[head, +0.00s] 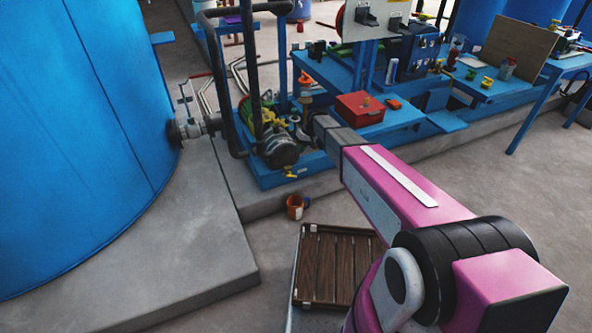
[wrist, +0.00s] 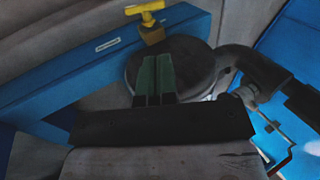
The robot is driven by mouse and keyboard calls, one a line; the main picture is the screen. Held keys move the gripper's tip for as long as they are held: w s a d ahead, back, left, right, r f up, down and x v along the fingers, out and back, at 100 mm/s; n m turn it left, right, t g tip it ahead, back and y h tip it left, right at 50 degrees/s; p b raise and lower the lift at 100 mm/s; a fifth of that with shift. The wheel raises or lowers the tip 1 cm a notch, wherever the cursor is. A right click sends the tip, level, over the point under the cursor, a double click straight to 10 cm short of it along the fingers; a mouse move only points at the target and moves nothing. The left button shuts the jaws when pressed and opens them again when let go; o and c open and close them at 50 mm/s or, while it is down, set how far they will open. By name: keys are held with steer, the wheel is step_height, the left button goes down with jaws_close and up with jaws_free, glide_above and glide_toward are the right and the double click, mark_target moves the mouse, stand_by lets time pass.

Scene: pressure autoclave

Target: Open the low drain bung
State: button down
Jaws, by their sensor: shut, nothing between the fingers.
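The low drain bung is a small yellow fitting with a T-shaped handle (wrist: 147,18). In the wrist view it sits at the top, at the edge of a dark round pump body (wrist: 190,58). In the head view the yellow bung (head: 290,174) shows low on the front of the pump (head: 281,151). My gripper (wrist: 155,58) has two green fingers, shut together and empty. They lie in front of the pump body, with their tips below the bung in the picture and apart from it. In the head view the fingers cannot be made out at the arm's far end.
Dark pipes (head: 233,100) rise by the pump, beside a large blue tank (head: 75,130). A blue bench (head: 400,118) carries a red box (head: 359,107). An orange bucket (head: 295,207) and a slatted wooden pallet (head: 335,268) are on the floor.

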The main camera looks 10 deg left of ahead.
glide_toward(288, 174)
steer(key=x, duration=0.7)
steer(key=shift+s+a+f, duration=0.1)
steer(key=shift+s+f, duration=0.05)
steer(key=shift+s, duration=0.1)
steer(key=shift+s+a+f+h, duration=0.25)
steer(key=shift+a+f+h, duration=0.2)
steer(key=shift+f+h, duration=0.1)
steer(key=shift+t, duration=0.3)
steer(key=shift+w+d, duration=0.1)
steer(key=shift+d, duration=0.05)
